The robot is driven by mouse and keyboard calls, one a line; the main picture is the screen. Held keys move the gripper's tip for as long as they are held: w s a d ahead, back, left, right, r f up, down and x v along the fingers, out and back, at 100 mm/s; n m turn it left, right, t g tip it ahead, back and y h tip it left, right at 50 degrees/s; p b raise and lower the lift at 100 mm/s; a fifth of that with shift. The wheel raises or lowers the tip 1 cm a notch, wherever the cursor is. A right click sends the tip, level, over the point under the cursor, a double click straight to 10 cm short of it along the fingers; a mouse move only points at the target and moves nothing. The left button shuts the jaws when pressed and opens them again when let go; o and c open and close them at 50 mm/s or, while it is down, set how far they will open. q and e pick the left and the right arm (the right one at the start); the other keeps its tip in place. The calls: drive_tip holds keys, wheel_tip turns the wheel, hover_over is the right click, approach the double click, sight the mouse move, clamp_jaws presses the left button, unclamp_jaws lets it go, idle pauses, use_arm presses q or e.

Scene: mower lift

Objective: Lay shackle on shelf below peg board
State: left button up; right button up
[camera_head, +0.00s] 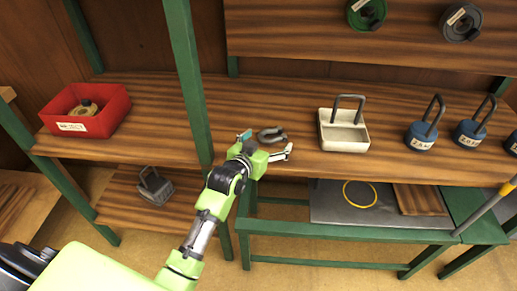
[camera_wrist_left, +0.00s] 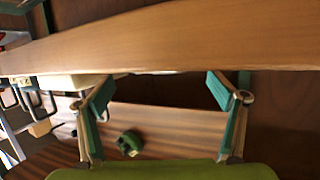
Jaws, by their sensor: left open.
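A small grey U-shaped shackle (camera_head: 272,134) lies on the long wooden shelf (camera_head: 300,95), below the peg board (camera_head: 300,30) on the back wall. My left gripper (camera_head: 266,144) is at the shelf's front edge, just in front of the shackle. Its fingers are spread apart and hold nothing. They also show spread in the left wrist view (camera_wrist_left: 165,95), where a wooden edge (camera_wrist_left: 160,45) crosses above them. The shackle cannot be made out in that view. My right gripper is not in view.
A red bin (camera_head: 112,115) stands left of a green post (camera_head: 185,70). A white tray (camera_head: 343,140) with a handle and blue weights (camera_head: 421,136) stand to the right. A grey handled block (camera_head: 154,187) sits on the lower shelf. A yellow ring (camera_head: 360,194) lies below.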

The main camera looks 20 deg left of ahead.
use_arm(q)
drive_tip(key=v, duration=0.9)
drive_tip(key=shift+s, duration=0.4)
drive_tip(key=s+f+g, duration=0.4)
drive_tip(key=s+f, duration=0.1)
drive_tip(key=s, duration=0.5)
drive_tip(key=s+d+f+m+g+y, duration=0.1)
drive_tip(key=s+f+g, duration=0.25)
drive_tip(key=s, duration=0.55)
drive_tip(key=s+f+g, duration=0.4)
drive_tip(key=s+f, duration=0.2)
drive_tip(key=s, duration=0.4)
wheel_tip(320, 180, down, 25)
drive_tip(key=s, duration=0.2)
drive_tip(key=s+a+f+g+p, duration=0.1)
drive_tip(key=s+a+f+g, duration=0.1)
drive_tip(key=s+f, duration=1.3)
drive_tip(key=shift+s+a+f, duration=0.15)
drive_tip(key=shift+s+a, duration=0.35)
drive_tip(key=shift+s, duration=0.45)
